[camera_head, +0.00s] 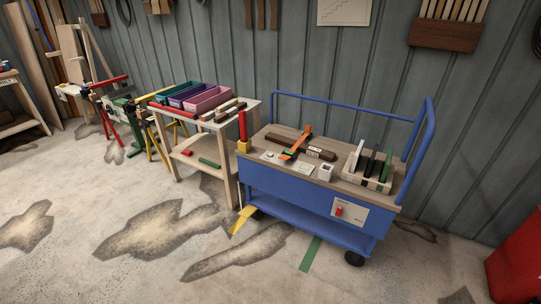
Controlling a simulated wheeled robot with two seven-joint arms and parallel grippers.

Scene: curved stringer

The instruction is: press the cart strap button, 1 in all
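The blue cart (285,185) stands right of the middle, against the grey wall, with a wooden top and a blue rail. A pale plate (348,215) on its front right side carries a small red part (338,211), which looks like the button. Whether it is pressed in is too small to tell. An orange strap-like piece (297,143) lies across a dark brown block (318,153) on the cart top. Neither of my grippers shows in the head view.
A wooden table (213,124) with coloured bins stands left of the cart. Sawhorse-like stands are farther left. A red cabinet (518,262) is at the right edge. The stained concrete floor (200,278) in front of the cart is clear, with yellow and green floor marks.

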